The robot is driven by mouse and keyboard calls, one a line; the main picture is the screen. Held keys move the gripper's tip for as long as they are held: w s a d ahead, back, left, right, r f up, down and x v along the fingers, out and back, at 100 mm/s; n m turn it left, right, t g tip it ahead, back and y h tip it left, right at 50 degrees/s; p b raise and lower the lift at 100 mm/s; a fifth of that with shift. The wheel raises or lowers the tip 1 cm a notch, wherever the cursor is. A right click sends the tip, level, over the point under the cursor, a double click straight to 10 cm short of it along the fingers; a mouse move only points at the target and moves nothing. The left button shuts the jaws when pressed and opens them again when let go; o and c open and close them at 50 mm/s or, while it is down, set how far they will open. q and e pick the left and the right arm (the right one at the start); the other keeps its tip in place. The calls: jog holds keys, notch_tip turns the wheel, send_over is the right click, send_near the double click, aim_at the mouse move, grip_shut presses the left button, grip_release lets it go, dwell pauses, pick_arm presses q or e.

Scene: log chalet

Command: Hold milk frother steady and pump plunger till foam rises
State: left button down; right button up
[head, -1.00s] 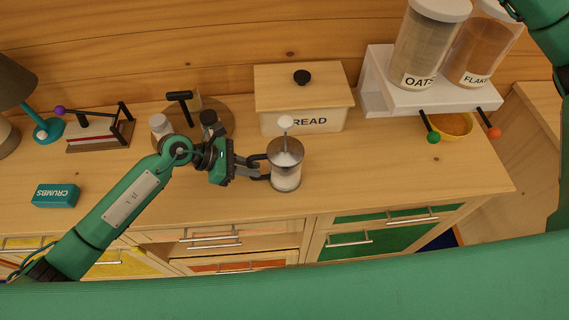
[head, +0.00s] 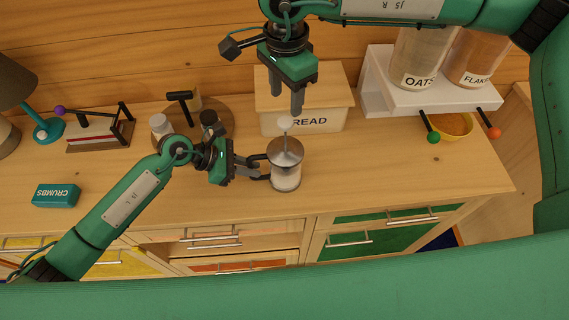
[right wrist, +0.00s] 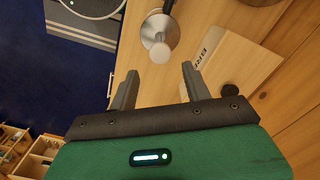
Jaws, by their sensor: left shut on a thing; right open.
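The milk frother (head: 286,178) stands upright on the wooden counter, a glass jar with a metal lid and white contents low inside. Its plunger rod rises from the lid to a white knob (head: 285,123). My left gripper (head: 262,169) is shut on the frother's dark handle at its left side. My right gripper (head: 287,108) is open, pointing down just above the knob. In the right wrist view the frother (right wrist: 160,32) and its white knob (right wrist: 160,53) show beyond and between the open fingers (right wrist: 157,85), with nothing held.
A bread box (head: 333,121) stands right behind the frother, partly hidden by my right gripper. A white shelf (head: 375,100) with oats and flakes jars is at right, a yellow bowl (head: 455,124) under it. A round tray (head: 222,137) with jars is left. The counter front right is clear.

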aim_at(286, 120)
jog(key=shift+f, duration=3.3)
jog(key=shift+c, duration=0.4)
jog(key=c, duration=0.7)
jog(key=shift+f, duration=0.1)
dwell(0.7)
